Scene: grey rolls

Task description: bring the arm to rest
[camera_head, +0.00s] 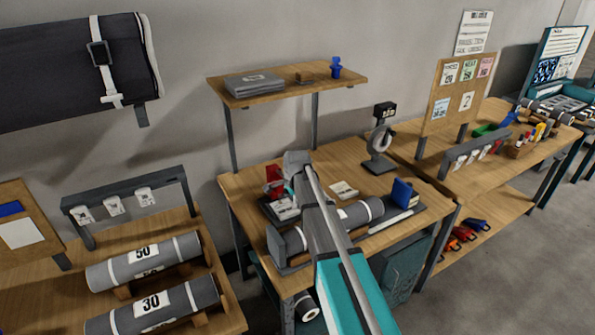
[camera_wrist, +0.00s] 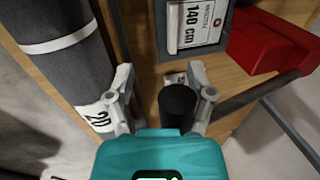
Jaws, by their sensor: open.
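My arm reaches over the middle wooden table (camera_head: 237,187) in the head view, its grey wrist end above the table's back part; the fingers are hardly visible there. In the wrist view my gripper (camera_wrist: 162,82) is open, its two grey fingers spread apart. A dark round-topped cylinder (camera_wrist: 178,103) shows between them, nearer the right finger; I cannot tell whether they touch. A grey roll (camera_wrist: 55,40) with a white band and a "20" label lies left of the fingers. The roll on the table (camera_head: 362,211) in the head view is partly hidden by my arm.
A "140 cm" plate (camera_wrist: 194,27) and a red block (camera_wrist: 272,42) lie beyond the fingers. A shelf (camera_head: 290,88) stands over the table's back. A grey gauge stand (camera_head: 381,160) is right of my arm, near a blue block (camera_head: 404,193). Rolls (camera_head: 150,262) lie left.

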